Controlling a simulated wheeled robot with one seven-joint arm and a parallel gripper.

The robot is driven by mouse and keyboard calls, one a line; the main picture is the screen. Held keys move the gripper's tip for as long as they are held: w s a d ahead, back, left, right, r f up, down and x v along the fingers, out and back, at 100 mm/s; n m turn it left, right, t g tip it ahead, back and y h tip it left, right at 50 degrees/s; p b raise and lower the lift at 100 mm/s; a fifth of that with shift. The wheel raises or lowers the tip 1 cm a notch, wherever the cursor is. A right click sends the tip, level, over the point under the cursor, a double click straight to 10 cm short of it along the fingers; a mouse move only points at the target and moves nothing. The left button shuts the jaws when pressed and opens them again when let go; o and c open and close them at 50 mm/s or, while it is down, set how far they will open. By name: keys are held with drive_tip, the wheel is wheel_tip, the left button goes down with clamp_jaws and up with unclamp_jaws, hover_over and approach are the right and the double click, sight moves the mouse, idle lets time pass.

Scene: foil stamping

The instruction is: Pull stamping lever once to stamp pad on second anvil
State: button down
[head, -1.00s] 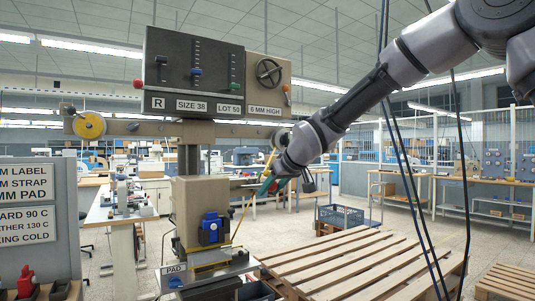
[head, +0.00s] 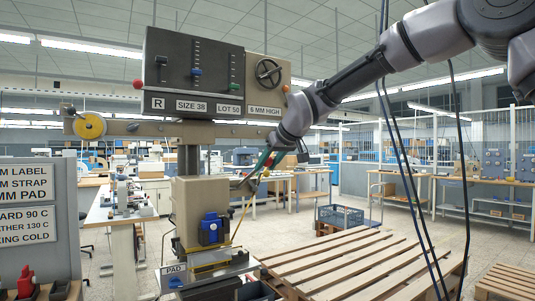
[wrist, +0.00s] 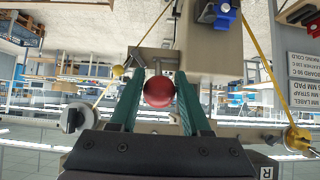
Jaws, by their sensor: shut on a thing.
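The stamping press has a beige press head (head: 200,205) under a dark control box (head: 195,73). My gripper (head: 258,170) is at the right side of the press head. In the wrist view its green fingers (wrist: 159,84) are shut around a red ball knob (wrist: 158,92), the end of the stamping lever. In the head view the knob is hidden by the fingers; a short part of the lever (head: 241,184) shows beside the head. Below, a blue block (head: 212,229) sits over the anvil area (head: 208,257), beside a PAD label (head: 174,268). I cannot make out the pad itself.
A horizontal beam with a yellow reel (head: 89,125) crosses the press, and a yellow strap runs down near my gripper. A wooden pallet (head: 335,262) lies at the right. A sign board (head: 25,190) stands at the left. Dark cables hang beside my arm.

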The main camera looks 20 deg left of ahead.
drive_tip(key=shift+w+a+r, duration=0.25)
drive_tip(key=shift+a+r, duration=0.05)
drive_tip(key=shift+r, duration=0.45)
drive_tip(key=shift+w+a+r, duration=0.25)
drive_tip(key=shift+w+r, duration=0.05)
drive_tip(key=shift+r, duration=0.4)
drive_tip(key=shift+w+a+r, duration=0.25)
drive_tip(key=shift+a+r, duration=0.05)
drive_tip(key=shift+r, duration=0.45)
drive_tip(key=shift+c, duration=2.4)
unclamp_jaws()
drive_tip(key=shift+o, duration=1)
drive_tip(key=shift+f, duration=0.15)
drive_tip(key=v, duration=1)
drive_tip(key=shift+s+d+r, duration=0.2)
drive_tip(key=shift+d+r, duration=0.05)
